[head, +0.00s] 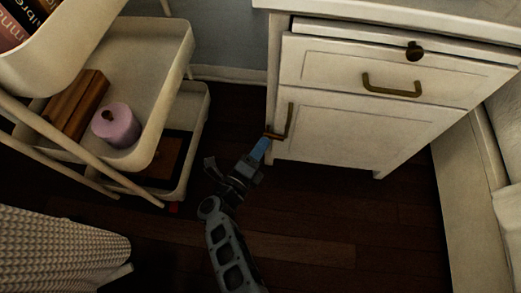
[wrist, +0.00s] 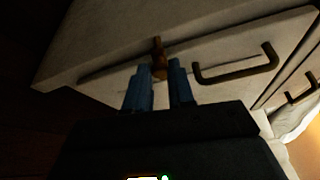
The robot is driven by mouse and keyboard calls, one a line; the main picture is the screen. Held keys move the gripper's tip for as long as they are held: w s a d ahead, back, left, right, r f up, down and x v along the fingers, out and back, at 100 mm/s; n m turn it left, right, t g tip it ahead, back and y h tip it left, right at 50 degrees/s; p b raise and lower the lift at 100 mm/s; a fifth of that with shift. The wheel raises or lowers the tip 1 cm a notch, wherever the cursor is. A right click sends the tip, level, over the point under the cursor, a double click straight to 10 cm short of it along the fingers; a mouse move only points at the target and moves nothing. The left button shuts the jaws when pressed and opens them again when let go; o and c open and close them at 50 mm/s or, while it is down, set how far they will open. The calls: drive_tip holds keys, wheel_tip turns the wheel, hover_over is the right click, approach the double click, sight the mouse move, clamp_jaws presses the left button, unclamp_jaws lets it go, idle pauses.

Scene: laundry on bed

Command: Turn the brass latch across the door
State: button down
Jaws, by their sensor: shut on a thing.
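The brass latch (wrist: 158,60) is a small brown-gold piece at the left edge of the white cabinet door (head: 338,135). It also shows in the head view (head: 272,134), beside the lower end of the door's handle. My gripper (head: 265,144) reaches it from below left. In the wrist view, the blue fingers of my gripper (wrist: 162,72) are shut on the latch, one on each side. The fingers hide part of the latch. I cannot tell its exact angle across the door edge. The door looks closed.
The dark bar handle (wrist: 238,74) of the door is just right of the fingers. Above are a drawer handle (head: 391,86) and a round dark knob (head: 414,51). Dark floor (head: 330,215) is clear in front.

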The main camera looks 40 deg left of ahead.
drive_tip(key=shift+f+n+t+b, duration=0.2)
drive_tip(key=shift+n+t+b, duration=0.3)
drive_tip(key=shift+n, duration=0.5)
drive_tip(key=c, duration=1)
unclamp_jaws()
drive_tip(key=shift+s+r, duration=0.1)
drive_tip(key=shift+s, duration=0.05)
drive_tip(key=s+d+p, duration=0.1)
drive_tip(key=s+p, duration=0.1)
drive_tip(key=s, duration=0.5)
drive_tip(key=shift+s+d, duration=0.15)
drive_tip(key=shift+s, duration=0.1)
drive_tip(key=shift+d, duration=0.1)
